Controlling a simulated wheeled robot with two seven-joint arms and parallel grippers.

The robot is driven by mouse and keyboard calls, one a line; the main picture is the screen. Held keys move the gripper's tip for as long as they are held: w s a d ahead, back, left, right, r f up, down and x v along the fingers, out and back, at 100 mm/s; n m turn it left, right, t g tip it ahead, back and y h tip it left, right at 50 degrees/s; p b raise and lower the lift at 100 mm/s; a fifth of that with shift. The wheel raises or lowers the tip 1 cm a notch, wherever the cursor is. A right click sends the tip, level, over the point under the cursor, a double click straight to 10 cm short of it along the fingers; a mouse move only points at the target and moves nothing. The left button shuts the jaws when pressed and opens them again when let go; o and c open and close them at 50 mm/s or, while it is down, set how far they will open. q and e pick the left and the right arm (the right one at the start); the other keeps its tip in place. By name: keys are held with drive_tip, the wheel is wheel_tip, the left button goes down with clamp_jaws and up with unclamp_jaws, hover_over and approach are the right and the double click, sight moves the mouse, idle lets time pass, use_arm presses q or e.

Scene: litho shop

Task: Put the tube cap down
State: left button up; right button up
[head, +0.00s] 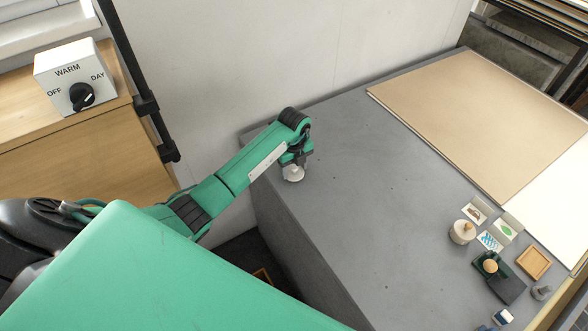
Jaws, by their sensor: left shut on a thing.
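My left gripper (293,163) is over the left end of the grey worktop (360,215). It points down and is shut on a small white tube cap (293,174). The cap shows just below the fingers, close to the worktop; I cannot tell whether it touches the surface. The fingertips are small and partly hidden by the wrist. My right gripper is not in view.
A cream pot with a knob (462,232), small picture cards (489,241), a dark green tool (491,266), a wooden tray (534,263) and a grey weight (541,292) sit at the right. A large tan board (480,120) lies at the back. The worktop's middle is clear.

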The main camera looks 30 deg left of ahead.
sight(294, 167)
use_arm(q)
drive_tip(key=o, duration=0.9)
drive_tip(key=shift+f, duration=0.1)
drive_tip(key=shift+o, duration=0.2)
drive_tip(key=shift+r, duration=0.25)
drive_tip(key=shift+w+r, duration=0.1)
drive_tip(key=shift+r, duration=0.25)
wheel_tip(294, 167, up, 11)
drive_tip(key=b, duration=0.3)
